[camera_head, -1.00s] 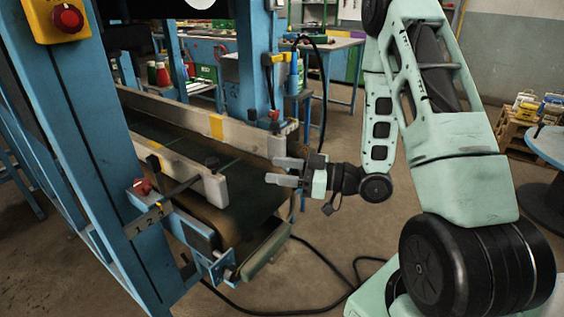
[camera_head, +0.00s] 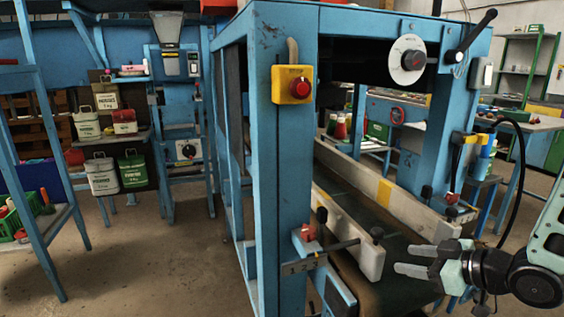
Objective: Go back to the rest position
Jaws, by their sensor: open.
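My gripper (camera_head: 412,260) is at the lower right of the head view, at the end of my pale green and black arm. Its two grey fingers point left and stand apart, with nothing between them. It is near the open end of the dark conveyor belt (camera_head: 340,206), which runs inside a blue frame. No sack is in the gripper. Most of my arm is cut off by the right edge.
The blue frame (camera_head: 268,160) carries a yellow box with a red button (camera_head: 292,84). The floor (camera_head: 160,265) between is clear.

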